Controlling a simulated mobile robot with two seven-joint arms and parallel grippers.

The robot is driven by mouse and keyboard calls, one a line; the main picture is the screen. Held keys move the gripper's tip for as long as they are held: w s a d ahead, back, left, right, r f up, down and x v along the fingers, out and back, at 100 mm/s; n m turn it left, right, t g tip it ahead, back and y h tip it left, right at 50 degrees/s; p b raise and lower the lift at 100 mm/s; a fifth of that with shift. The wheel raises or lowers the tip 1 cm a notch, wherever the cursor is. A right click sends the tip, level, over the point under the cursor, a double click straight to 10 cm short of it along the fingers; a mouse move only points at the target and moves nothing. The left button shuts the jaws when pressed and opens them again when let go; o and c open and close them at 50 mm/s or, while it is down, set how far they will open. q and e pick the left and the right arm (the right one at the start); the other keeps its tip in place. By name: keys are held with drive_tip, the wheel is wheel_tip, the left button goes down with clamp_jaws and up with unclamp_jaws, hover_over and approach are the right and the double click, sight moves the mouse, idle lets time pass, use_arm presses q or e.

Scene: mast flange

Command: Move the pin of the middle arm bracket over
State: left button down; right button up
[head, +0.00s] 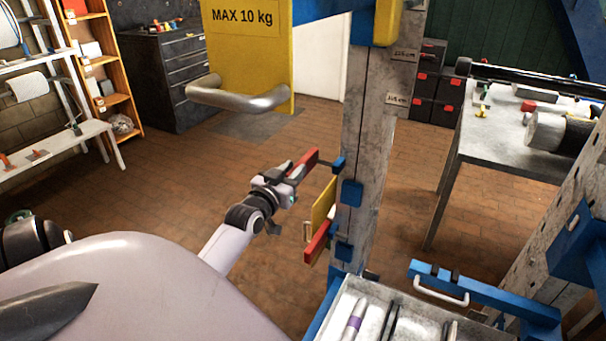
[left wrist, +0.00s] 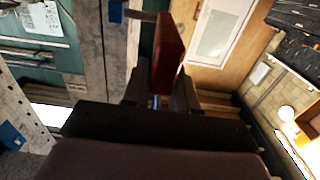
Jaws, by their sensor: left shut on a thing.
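The grey upright mast (head: 368,130) stands in the middle of the head view, with blue fittings on it. My left gripper (head: 294,174) is left of the mast, shut on a red bar (head: 307,161). The bar's far end is close to a small blue piece at the mast; I cannot tell if they are joined. In the left wrist view the red bar (left wrist: 168,52) stands between the fingers, and a blue piece (left wrist: 117,12) shows beyond it. Lower on the mast are a yellow plate (head: 323,208) and a second red bar (head: 316,243). My right gripper is not in view.
A yellow carriage (head: 246,50) marked MAX 10 kg, with a metal handle (head: 238,97), hangs above my left gripper. A grey tray (head: 412,322) with tools is at the mast's foot. A blue arm with a white handle (head: 440,292) lies right. Open brick floor is left.

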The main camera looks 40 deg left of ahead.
use_arm(q)
drive_tip(key=shift+s+a, duration=0.1)
drive_tip(key=shift+a, duration=0.15)
drive_tip(key=c, duration=1)
unclamp_jaws()
drive_tip(key=shift+a, duration=0.1)
drive_tip(key=shift+o, duration=0.2)
drive_tip(key=shift+s, duration=0.1)
drive_tip(key=shift+s+d, duration=0.25)
drive_tip(key=shift+v, duration=3.25)
drive_tip(key=shift+f, duration=0.1)
